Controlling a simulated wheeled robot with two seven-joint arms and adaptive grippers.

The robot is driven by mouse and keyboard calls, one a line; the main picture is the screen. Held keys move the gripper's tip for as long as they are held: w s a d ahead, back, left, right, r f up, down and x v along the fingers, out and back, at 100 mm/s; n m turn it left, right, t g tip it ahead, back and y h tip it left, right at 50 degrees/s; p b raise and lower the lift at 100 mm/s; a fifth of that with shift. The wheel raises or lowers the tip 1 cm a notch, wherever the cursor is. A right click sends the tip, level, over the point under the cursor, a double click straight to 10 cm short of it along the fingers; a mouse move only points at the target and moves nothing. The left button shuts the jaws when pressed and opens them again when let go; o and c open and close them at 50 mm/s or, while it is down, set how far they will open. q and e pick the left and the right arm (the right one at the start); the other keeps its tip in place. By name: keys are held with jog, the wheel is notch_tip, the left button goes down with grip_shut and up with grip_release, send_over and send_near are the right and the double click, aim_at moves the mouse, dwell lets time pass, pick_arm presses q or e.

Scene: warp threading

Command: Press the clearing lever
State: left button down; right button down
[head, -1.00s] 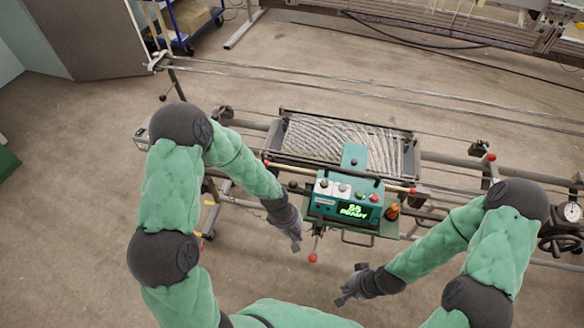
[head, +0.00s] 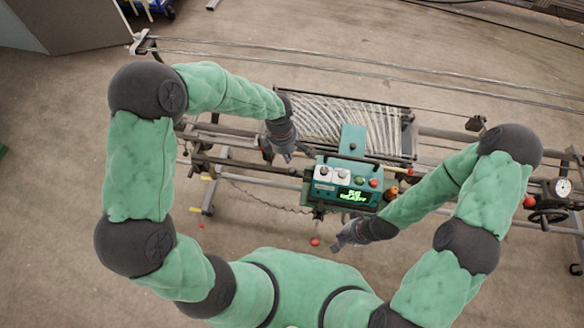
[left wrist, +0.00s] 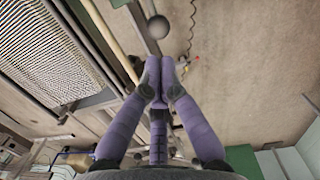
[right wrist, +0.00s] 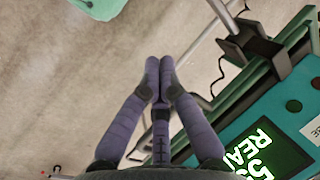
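No label marks the clearing lever. A red-knobbed lever (head: 315,241) hangs at the front of the teal console (head: 322,190). A dark ball knob (left wrist: 158,27) on a rod shows just beyond the left fingertips in the left wrist view; I cannot tell whether they touch. My left gripper (head: 287,157) is over the rails at the console's left, its fingers together and empty. My right gripper (head: 339,240) is in front of the console, just right of the red knob in the picture. Its fingertips (right wrist: 159,64) are together and empty.
The console's green display (head: 354,194) reads READY; buttons sit beside it. A frame of pale threads (head: 340,119) lies behind. A handwheel (head: 549,212) and a dial gauge (head: 562,187) are at the right. Open floor lies in front.

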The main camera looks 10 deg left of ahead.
aim_at(290, 169)
pick_arm(q)
jog(key=shift+f, duration=0.15)
jog(key=shift+d+f+b, duration=0.15)
jog(key=shift+f+b, duration=0.65)
jog(key=shift+f, duration=0.9)
jog(key=shift+d+f+b, duration=0.15)
jog(key=shift+f+b, duration=0.65)
jog(key=shift+f, duration=0.9)
